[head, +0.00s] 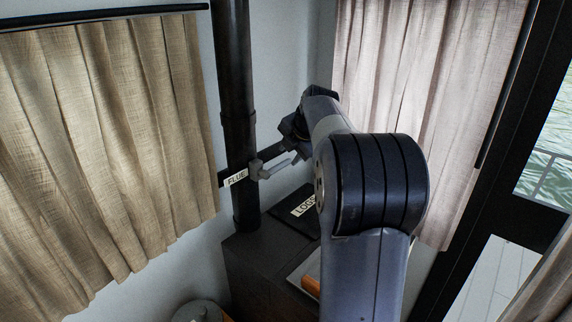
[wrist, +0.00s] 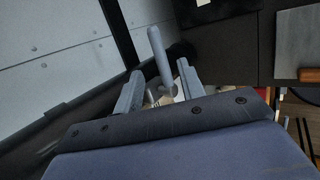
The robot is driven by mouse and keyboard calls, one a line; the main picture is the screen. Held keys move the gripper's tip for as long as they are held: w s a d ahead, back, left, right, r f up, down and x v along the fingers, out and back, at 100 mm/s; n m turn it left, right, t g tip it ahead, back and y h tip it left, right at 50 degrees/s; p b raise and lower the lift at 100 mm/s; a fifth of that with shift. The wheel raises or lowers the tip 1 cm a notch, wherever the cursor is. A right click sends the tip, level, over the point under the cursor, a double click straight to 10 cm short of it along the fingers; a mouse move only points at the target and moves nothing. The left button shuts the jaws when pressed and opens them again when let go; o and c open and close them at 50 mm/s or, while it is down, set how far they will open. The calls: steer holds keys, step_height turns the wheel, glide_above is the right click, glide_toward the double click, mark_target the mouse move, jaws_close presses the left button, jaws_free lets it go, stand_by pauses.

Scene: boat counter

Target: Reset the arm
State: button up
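My arm reaches up and away in the head view, and its bulky elbow fills the middle right. My gripper (head: 287,148) is at the far end, close to a grey lever handle (head: 278,168) on the dark flue pipe (head: 238,110). In the wrist view my gripper (wrist: 159,88) has its two fingers spread apart. The pale rod of the lever handle (wrist: 159,52) shows between and beyond the fingers, with gaps on both sides. I cannot tell whether either finger touches it.
A label reading "FLUE" (head: 236,178) sits by the lever. Below is a dark stove-like box (head: 258,262) with a partly hidden label (head: 303,206). Curtains (head: 110,130) hang left and right. A dark-framed glass door (head: 500,220) is at right.

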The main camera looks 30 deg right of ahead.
mark_target(283, 164)
steer(key=shift+v, duration=1.05)
steer(key=p+x, duration=0.3)
steer(key=x, duration=0.8)
steer(key=shift+r, duration=0.1)
steer(key=shift+r, duration=0.1)
